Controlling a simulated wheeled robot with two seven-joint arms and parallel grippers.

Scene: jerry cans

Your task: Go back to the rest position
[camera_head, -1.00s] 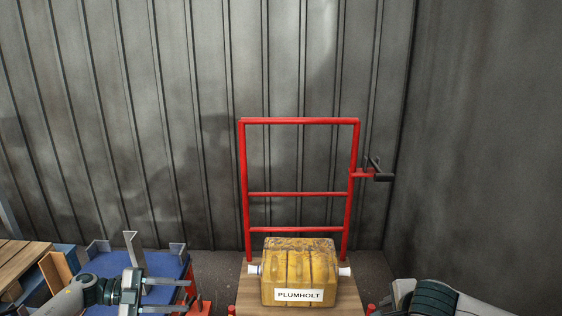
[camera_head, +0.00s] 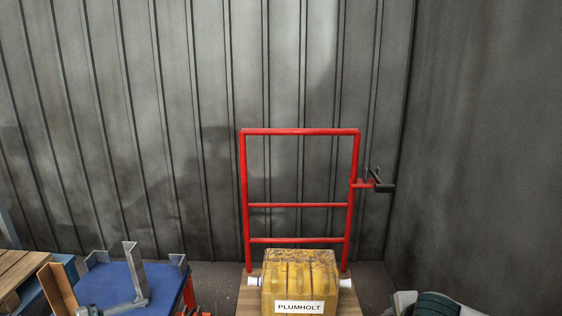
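A yellow, worn jerry can (camera_head: 298,268) with a white PLUMHOLT label stands upright on the wooden bed (camera_head: 249,300) of a red-framed cart (camera_head: 300,205). Pale caps or knobs stick out on both its sides, and no gripper touches it.
A blue-topped stand (camera_head: 108,284) with upright grey brackets (camera_head: 132,268) is at the lower left. Wooden slats (camera_head: 20,268) lie beside it. A black handle (camera_head: 379,186) juts right from the cart frame. A corrugated grey wall (camera_head: 120,120) closes the back.

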